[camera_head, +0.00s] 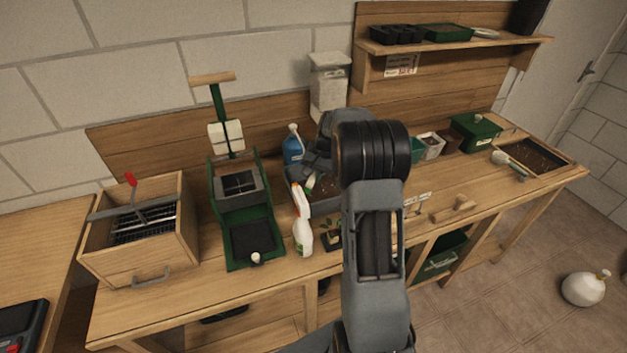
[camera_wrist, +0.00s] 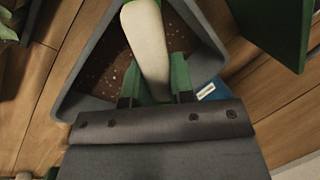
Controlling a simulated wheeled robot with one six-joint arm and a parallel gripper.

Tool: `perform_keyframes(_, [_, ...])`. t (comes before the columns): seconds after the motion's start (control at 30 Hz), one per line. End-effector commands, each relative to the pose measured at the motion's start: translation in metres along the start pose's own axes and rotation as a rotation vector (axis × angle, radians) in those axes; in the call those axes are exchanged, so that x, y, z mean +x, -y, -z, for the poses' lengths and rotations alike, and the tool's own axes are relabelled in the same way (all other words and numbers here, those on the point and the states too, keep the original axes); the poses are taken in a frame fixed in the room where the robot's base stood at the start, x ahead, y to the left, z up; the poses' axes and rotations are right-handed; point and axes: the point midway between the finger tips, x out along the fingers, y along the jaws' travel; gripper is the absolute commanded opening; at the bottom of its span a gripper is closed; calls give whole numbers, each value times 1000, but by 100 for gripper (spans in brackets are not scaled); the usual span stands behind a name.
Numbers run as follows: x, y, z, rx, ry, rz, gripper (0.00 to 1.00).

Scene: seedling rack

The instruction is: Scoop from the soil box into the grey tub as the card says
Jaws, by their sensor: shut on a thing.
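My gripper (camera_wrist: 157,88) is shut on a cream-and-green hand tool (camera_wrist: 148,45), whose cream part extends over the grey tub (camera_wrist: 75,100). Brown soil with pale specks shows inside the tub. In the head view my gripper (camera_head: 312,178) is over the grey tub (camera_head: 328,204), which my arm partly hides. The tool's far end and any load on it cannot be made out. The soil box (camera_head: 562,172) is sunk into the bench's right end, with brown soil inside. A white-and-green tool (camera_head: 508,164) lies at its left edge. A card (camera_head: 402,66) with red print hangs under the shelf; its words are unreadable.
A blue bottle (camera_head: 292,146) and a white-and-orange spray bottle (camera_head: 303,232) stand close to my gripper. A green press (camera_head: 240,215) and a wooden crate (camera_head: 135,260) are at left. Pots (camera_head: 432,147) and a green box (camera_head: 474,133) stand between the arm and soil box.

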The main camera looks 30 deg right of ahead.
Motion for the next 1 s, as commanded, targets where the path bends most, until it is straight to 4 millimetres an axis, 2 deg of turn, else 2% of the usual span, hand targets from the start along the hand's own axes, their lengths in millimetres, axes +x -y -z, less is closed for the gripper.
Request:
perform_keyframes(0.07, [5,-4,2,13,19,110,0])
perform_keyframes(0.4, [-10,-8,6,83,112,598,0])
perform_keyframes(0.6, [-18,-10,9,130,147,817,0])
perform_keyframes(0.8, [-23,-10,10,161,171,953,0])
perform_keyframes(1.0, [-27,-10,11,173,180,1008,0])
